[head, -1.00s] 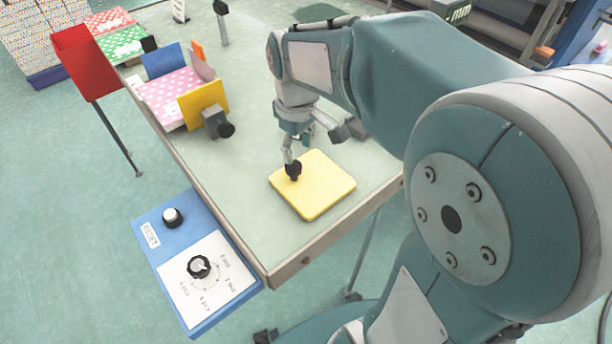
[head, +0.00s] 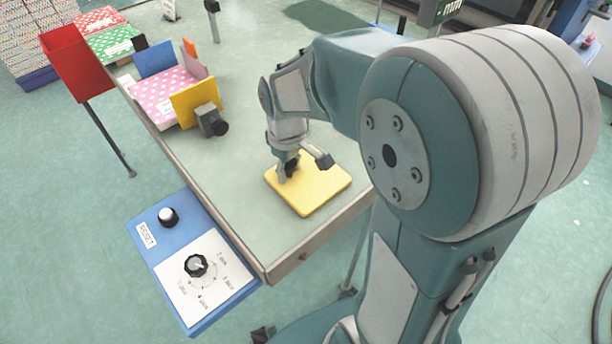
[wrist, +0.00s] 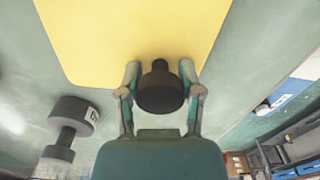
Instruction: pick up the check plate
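The yellow check plate (head: 315,192) lies flat near the front end of the green table. A black knob (wrist: 160,92) stands up from it near one edge. In the head view the knob is mostly hidden by my gripper (head: 290,172), which is low over the plate. In the wrist view the plate (wrist: 135,30) fills the upper middle. There the fingers of my gripper (wrist: 160,72) are apart, one on each side of the knob. I see no clear grip on it, and contact is hard to judge.
A blue box with a dial (head: 196,265) is at the table's front left. A red bin on a stand (head: 75,62) is left of the table.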

